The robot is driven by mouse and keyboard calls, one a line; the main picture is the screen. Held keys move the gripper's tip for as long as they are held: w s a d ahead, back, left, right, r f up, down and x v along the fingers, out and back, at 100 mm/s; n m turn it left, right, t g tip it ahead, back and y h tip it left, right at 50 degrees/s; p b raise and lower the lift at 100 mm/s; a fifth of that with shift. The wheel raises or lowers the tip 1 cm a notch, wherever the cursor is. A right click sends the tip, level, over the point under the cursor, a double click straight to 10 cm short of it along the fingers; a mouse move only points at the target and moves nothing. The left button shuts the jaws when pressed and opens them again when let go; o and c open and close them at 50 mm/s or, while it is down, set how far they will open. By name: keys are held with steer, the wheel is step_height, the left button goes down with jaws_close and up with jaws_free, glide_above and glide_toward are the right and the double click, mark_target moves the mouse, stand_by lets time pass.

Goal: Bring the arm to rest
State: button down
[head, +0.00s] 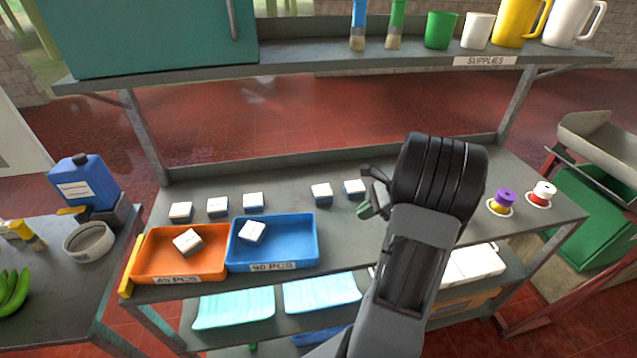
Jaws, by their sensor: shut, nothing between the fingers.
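My arm (415,240) reaches up from the bottom of the head view over the right half of the workbench. Its thick black wrist section is raised above the bench surface. My gripper (366,193) shows only in part, at the left of the wrist, close to a small white-topped block (355,188). It is shut and holds nothing. The arm hides part of the bench behind it. I cannot tell the exact gap between gripper and block.
An orange tray (208,265) and a blue tray (307,240) each hold a block. Several blocks stand behind them. A supplies shelf (400,62) with mugs and brushes spans above.

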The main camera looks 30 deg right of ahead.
steer(key=shift+d+r, duration=0.1)
steer(key=s+a+r+n+h, duration=0.2)
steer(key=a+r+n, duration=0.1)
steer(key=a+n, duration=0.5)
steer(key=s+a+r+n+h, duration=0.2)
steer(key=a+r+n+h, duration=0.1)
steer(key=a+n, duration=0.4)
steer(key=s+a+r+n+h, duration=0.2)
steer(key=a+r+n, duration=0.1)
steer(key=a+n, duration=0.5)
steer(key=shift+s+a+r+n+h, duration=0.2)
steer(key=shift+s+a+n+h, duration=0.1)
steer(key=shift+n+h, duration=0.1)
